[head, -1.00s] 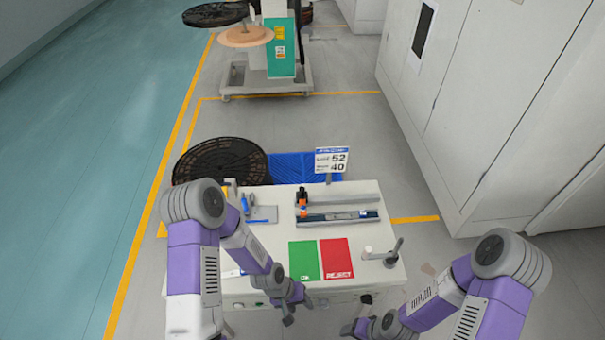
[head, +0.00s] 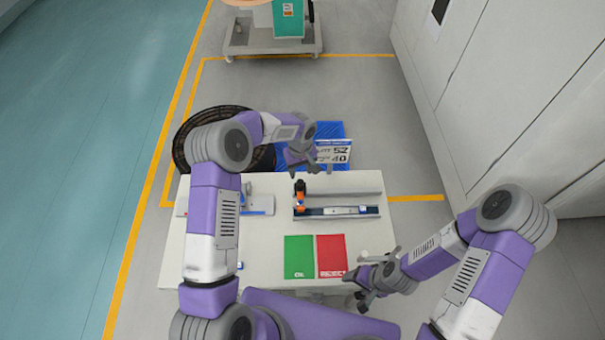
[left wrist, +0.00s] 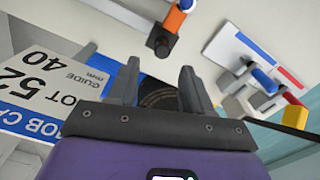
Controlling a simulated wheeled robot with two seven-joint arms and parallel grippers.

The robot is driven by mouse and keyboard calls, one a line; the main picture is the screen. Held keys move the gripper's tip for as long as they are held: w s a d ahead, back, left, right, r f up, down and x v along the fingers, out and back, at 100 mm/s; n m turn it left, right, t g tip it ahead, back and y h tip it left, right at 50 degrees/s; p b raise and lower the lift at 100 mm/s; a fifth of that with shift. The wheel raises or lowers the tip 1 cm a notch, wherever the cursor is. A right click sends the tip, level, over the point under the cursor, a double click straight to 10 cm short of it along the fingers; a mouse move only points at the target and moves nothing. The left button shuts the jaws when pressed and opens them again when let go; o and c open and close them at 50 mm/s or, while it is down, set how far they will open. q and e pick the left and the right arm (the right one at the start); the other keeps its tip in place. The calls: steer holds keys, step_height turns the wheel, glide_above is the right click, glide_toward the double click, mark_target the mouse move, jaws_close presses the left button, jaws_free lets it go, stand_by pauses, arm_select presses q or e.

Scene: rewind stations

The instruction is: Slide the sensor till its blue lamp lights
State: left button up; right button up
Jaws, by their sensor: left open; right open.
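The sensor (head: 299,190), a small black and orange block, stands at the left end of a dark blue rail (head: 350,211) on the white table. It also shows at the top of the left wrist view (left wrist: 172,28), beyond my fingertips. I cannot make out a lit blue lamp on it. My left gripper (head: 303,166) is open and empty over the table's far edge, just behind the sensor and apart from it. Its two fingers (left wrist: 158,72) also show in the left wrist view. My right gripper (head: 358,285) is open at the table's front right.
A sign reading 52 and 40 (head: 334,153) stands behind the rail, close to my left gripper. A grey bar (head: 350,193) lies behind the rail. Green (head: 299,257) and red (head: 331,256) pads lie in front. A black reel (head: 190,145) is at the far left.

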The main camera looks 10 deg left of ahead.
mark_target(300, 181)
arm_select(q)
steer(key=f, duration=0.6)
steer(key=shift+s+f, duration=0.3)
steer(key=shift+f, duration=0.05)
jaws_close()
